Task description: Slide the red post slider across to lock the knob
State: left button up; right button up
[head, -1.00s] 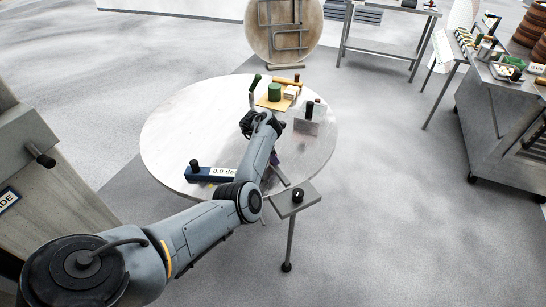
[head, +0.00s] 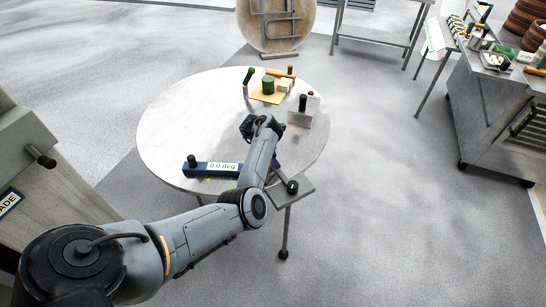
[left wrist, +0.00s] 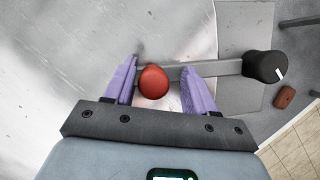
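In the left wrist view, the red post (left wrist: 153,82) stands between the purple fingers of my left gripper (left wrist: 160,85). The fingers are open, with a gap on each side of the post, the wider one on the right. A grey metal bar (left wrist: 225,68) runs from the post to a black knob (left wrist: 265,67) with a white mark. In the head view, the knob (head: 292,187) sits on a small grey plate (head: 301,193) on a stand at the table's near edge. My left gripper (head: 277,166) is largely hidden behind its own arm there. My right gripper is not in view.
The round table (head: 160,140) carries a blue gauge reading 0.0 deg (head: 210,169). A yellow board (head: 258,97) with a green cylinder (head: 268,86) is at its back. A brownish-red block (left wrist: 284,97) lies beyond the knob. Open floor lies right of the stand.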

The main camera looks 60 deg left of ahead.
pick_arm(q)
jog(key=shift+w+a+r, duration=0.1)
jog(key=shift+a, duration=0.05)
jog(key=p+v, duration=0.7)
jog(key=v, duration=0.3)
jog(key=shift+r, duration=0.3)
